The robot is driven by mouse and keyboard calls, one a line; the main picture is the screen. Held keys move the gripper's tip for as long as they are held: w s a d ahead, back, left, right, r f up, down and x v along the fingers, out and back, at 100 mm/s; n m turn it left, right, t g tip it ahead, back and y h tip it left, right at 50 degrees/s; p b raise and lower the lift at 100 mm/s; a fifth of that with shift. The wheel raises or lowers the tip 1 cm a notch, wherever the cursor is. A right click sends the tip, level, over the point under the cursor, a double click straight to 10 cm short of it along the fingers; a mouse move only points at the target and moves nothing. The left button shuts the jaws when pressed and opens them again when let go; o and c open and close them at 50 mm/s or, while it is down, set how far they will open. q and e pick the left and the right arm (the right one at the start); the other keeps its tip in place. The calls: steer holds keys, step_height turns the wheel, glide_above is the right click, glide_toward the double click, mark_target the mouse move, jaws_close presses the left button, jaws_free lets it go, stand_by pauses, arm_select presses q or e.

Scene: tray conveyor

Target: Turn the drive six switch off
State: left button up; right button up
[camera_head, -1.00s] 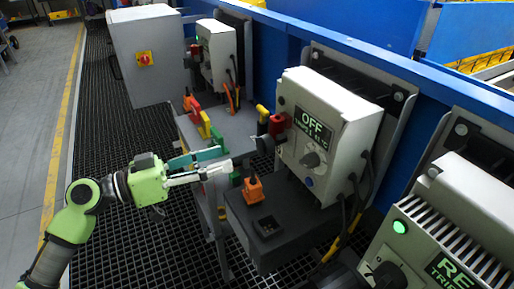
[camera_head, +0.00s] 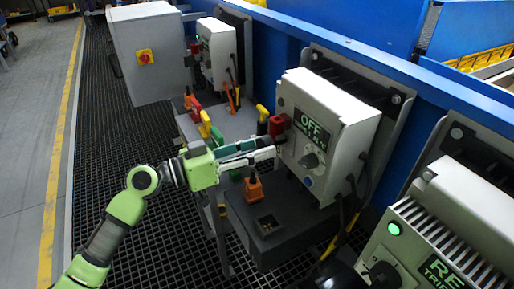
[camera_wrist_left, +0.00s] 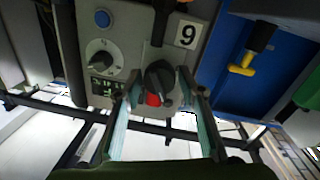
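In the left wrist view a black rotary switch (camera_wrist_left: 159,78) with a red part sits beside a plate (camera_wrist_left: 187,35) whose number appears as 9, apparently an inverted 6. My left gripper (camera_head: 278,147) is at the box's left edge. In the left wrist view its open fingers (camera_wrist_left: 160,92) stand on either side of the switch. I cannot tell whether they touch it. My right gripper is not in view.
A red padlock-like part (camera_head: 277,126) is above my left fingertips. An orange-handled part (camera_head: 253,187) stands on the dark lower housing (camera_head: 290,222). Another drive box (camera_head: 440,235) with a green light is at lower right. A grey cabinet (camera_head: 148,55) stands at the back left.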

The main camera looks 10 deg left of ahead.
arm_select(q)
steer(key=c, duration=0.5)
steer(key=shift+n, duration=0.4)
steer(key=n, duration=0.2)
steer(key=shift+n, duration=0.4)
steer(key=n+p, duration=0.1)
steer(key=n, duration=0.1)
steer(key=shift+s+r+n, duration=0.1)
steer(key=shift+n, duration=0.3)
steer(key=n+t+p, duration=0.1)
steer(key=n+p, duration=0.1)
steer(key=n, duration=0.3)
steer(key=shift+n, duration=0.4)
steer(key=shift+d+n+p, duration=0.1)
steer(key=shift+n+p, duration=0.25)
steer(key=shift+n, duration=0.05)
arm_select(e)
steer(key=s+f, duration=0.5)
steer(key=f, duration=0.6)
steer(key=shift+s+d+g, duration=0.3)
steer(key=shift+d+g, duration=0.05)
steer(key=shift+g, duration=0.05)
arm_select(q)
steer(key=o, duration=1.1)
